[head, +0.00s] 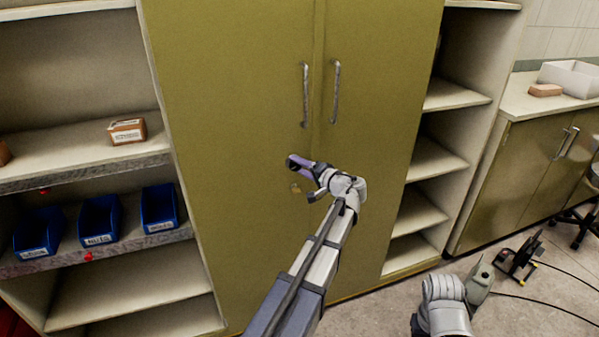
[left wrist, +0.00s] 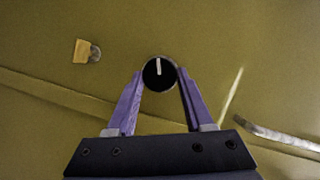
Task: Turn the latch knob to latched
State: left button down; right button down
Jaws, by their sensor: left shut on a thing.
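The latch knob (left wrist: 159,73) is a round black knob with a white pointer line, on the olive cabinet door. In the left wrist view the line stands almost upright, tilted very slightly. My left gripper (left wrist: 159,80) has its two purple fingers on either side of the knob, shut on it. In the head view the left gripper (head: 296,163) is against the cabinet front near the door seam, below the handles; the knob is mostly hidden there.
A brass padlock (left wrist: 87,51) is close to the knob. Two metal door handles (head: 305,95) are above the gripper. Open shelves with blue bins (head: 100,220) stand left, empty shelves right. A black device (head: 520,257) with cables lies on the floor at right.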

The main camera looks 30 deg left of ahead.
pick_arm(q)
jog(key=shift+f+m+y+b, duration=0.25)
jog(key=shift+m+y+b, duration=0.55)
jog(key=shift+m+b, duration=0.85)
jog(key=shift+m, duration=0.35)
jog(key=shift+c, duration=1.6)
grip_release()
jog(key=shift+d, duration=0.1)
jog(key=v, duration=0.7)
jog(key=shift+d, duration=0.3)
jog(key=shift+s, duration=0.15)
